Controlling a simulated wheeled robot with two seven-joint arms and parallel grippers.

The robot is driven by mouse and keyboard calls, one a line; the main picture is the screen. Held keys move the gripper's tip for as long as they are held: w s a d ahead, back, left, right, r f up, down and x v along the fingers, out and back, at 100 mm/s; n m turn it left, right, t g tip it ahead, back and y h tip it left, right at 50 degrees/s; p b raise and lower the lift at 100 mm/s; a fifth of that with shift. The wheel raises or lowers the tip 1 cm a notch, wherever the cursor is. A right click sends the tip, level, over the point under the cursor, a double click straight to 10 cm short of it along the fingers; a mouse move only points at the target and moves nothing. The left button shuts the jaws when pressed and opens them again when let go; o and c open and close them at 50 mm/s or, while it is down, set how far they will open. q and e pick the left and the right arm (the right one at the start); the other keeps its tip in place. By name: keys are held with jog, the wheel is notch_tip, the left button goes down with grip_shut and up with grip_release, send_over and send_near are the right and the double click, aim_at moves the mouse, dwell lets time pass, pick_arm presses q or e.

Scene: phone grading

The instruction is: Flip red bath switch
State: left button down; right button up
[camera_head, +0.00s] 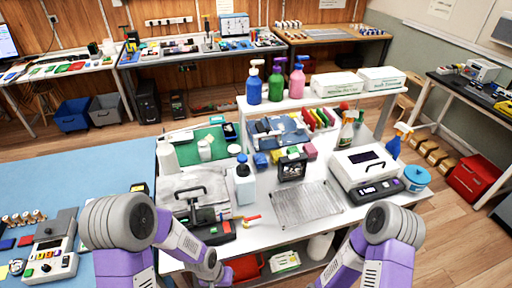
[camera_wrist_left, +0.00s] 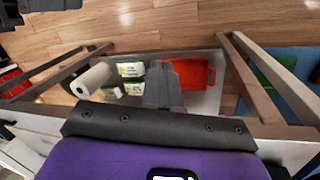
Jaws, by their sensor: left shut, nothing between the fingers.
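My left gripper (camera_wrist_left: 164,72) is shut and empty in the left wrist view, below the bench top and above the lower shelf. My right gripper is out of view.
A wire rack (camera_head: 305,204) and a white bottle (camera_head: 244,182) are on the bench. Spray bottles (camera_head: 254,84) stand on the raised shelf. A red tray (camera_wrist_left: 192,72) and a paper roll (camera_wrist_left: 93,79) lie on the lower shelf. Bench legs flank the left gripper.

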pick_arm(q)
jog(key=s+f+n+t+h, duration=0.1)
jog(key=s+f+n, duration=0.2)
jog(key=s+f, duration=0.3)
notch_tip(320, 180, down, 2)
jog(key=shift+f+n, duration=0.1)
jog(key=shift+n, duration=0.2)
jog(key=shift+w, duration=0.1)
